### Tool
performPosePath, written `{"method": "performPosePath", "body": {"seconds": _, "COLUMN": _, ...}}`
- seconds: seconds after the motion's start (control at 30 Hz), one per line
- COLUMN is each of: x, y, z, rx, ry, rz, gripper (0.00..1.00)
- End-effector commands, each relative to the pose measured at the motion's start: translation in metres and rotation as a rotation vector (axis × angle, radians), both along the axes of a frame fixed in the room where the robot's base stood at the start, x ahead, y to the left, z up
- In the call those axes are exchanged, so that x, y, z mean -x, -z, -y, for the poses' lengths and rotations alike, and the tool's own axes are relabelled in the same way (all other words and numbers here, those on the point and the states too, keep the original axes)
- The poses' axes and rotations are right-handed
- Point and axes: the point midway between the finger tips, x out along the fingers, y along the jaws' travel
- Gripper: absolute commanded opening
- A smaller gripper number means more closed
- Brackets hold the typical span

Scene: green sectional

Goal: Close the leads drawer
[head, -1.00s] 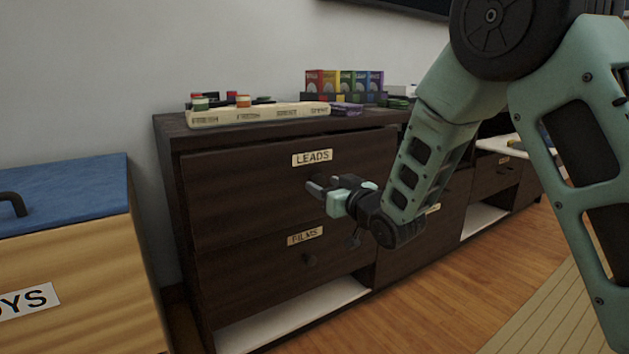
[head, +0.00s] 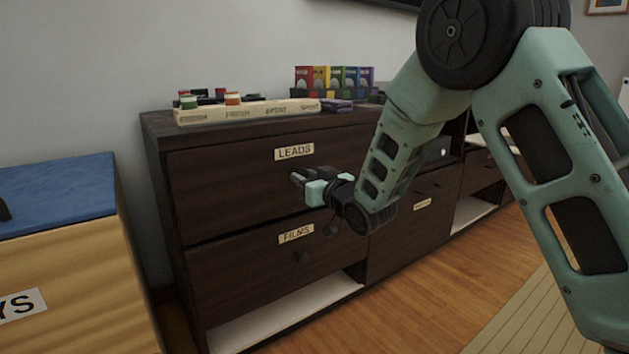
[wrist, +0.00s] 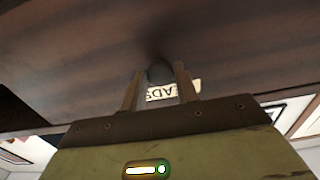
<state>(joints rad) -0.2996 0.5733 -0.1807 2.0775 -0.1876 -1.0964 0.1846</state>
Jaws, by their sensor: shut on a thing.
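The leads drawer (head: 235,185) is the dark wood upper-left drawer of a low cabinet, with a pale LEADS label (head: 294,152). Its front looks flush or nearly flush with the cabinet in the head view. My gripper (head: 300,178) is at the drawer front, just below the label. In the wrist view my gripper (wrist: 158,84) has its two fingers on either side of the dark round knob (wrist: 160,72), shut on it. The label also shows there, upside down, partly hidden by a finger.
The films drawer (head: 250,275) lies directly below, looking shut, above an open white-bottomed shelf (head: 285,318). A long box (head: 250,111) and colourful boxes (head: 335,78) stand on the cabinet top. A wooden toy chest with a blue lid (head: 55,195) stands at left. Open wood floor (head: 430,290) lies in front.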

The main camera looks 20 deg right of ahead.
Motion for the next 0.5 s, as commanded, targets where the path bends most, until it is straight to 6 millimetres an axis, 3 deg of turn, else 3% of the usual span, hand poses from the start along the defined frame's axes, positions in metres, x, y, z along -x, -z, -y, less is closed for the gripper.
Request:
{"method": "performPosePath", "body": {"seconds": 0.33, "x": -0.0061, "y": -0.0008, "z": -0.002, "rx": -0.001, "ry": 0.001, "rz": 0.002, "gripper": 0.0}}
{"method": "performPosePath", "body": {"seconds": 0.37, "x": -0.0061, "y": -0.0009, "z": -0.002, "rx": -0.001, "ry": 0.001, "rz": 0.003, "gripper": 0.39}}
{"method": "performPosePath", "body": {"seconds": 0.4, "x": -0.0061, "y": -0.0009, "z": -0.0019, "rx": -0.001, "ry": 0.001, "rz": 0.003, "gripper": 0.5}}
{"method": "performPosePath", "body": {"seconds": 0.5, "x": -0.0057, "y": -0.0005, "z": -0.0019, "rx": -0.002, "ry": 0.001, "rz": 0.002, "gripper": 0.52}}
